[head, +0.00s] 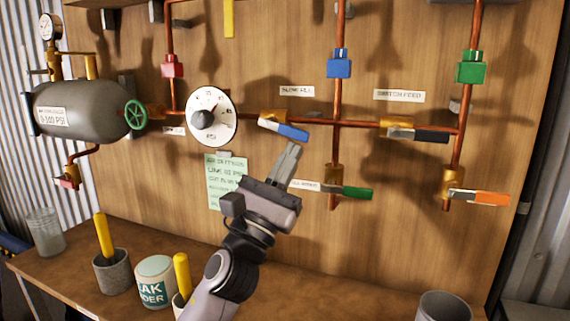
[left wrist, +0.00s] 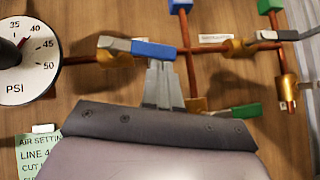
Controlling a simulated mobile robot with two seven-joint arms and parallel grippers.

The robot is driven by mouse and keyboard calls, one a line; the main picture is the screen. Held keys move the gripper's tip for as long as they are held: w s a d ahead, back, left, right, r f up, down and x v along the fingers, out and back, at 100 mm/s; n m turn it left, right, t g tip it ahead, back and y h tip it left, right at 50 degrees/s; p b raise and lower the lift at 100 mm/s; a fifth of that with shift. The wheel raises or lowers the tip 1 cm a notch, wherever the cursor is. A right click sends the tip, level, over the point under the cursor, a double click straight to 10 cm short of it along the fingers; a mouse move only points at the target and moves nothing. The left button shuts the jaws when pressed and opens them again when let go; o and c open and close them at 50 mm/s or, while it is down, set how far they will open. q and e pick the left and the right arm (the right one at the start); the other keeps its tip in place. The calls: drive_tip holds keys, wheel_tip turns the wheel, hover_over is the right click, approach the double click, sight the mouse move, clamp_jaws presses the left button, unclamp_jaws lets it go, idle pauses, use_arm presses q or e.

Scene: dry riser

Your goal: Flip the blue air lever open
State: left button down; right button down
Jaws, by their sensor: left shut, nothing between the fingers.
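The blue lever (head: 292,131) is on a brass valve on the horizontal copper pipe, right of the white PSI dial (head: 211,117). Its grey metal part is at the left and its blue grip slopes slightly down to the right. The blue grip also shows in the left wrist view (left wrist: 154,50). My left gripper (head: 291,149) is shut and empty, with its fingertips just below the blue grip. In the left wrist view its tips (left wrist: 160,66) come up to the grip's lower edge; I cannot tell whether they touch. My right gripper is not in view.
A black lever (head: 432,136), a green lever (head: 357,193) and an orange lever (head: 492,198) are to the right. A green note (head: 226,183) hangs left of my gripper. A grey tank (head: 80,108) is at left. Cups and a can (head: 155,281) stand on the bench below.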

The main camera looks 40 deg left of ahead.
use_arm(q)
drive_tip(key=shift+d, duration=0.1)
idle(0.3)
drive_tip(key=shift+w+d+r+n+g+y+b, duration=0.1)
drive_tip(key=shift+d+r+n+y+b, duration=0.15)
drive_tip(key=shift+n+y, duration=1.05)
drive_tip(key=shift+s+d+r+n+g+y+b, duration=0.15)
drive_tip(key=shift+r+n+y+b, duration=0.15)
drive_tip(key=shift+n+y, duration=0.95)
drive_tip(key=shift+w+d+r+n+g+y+b, duration=0.1)
drive_tip(key=shift+w+d+r+n+y+b, duration=0.15)
drive_tip(key=shift+n+y, duration=1)
drive_tip(key=shift+a+f, duration=0.1)
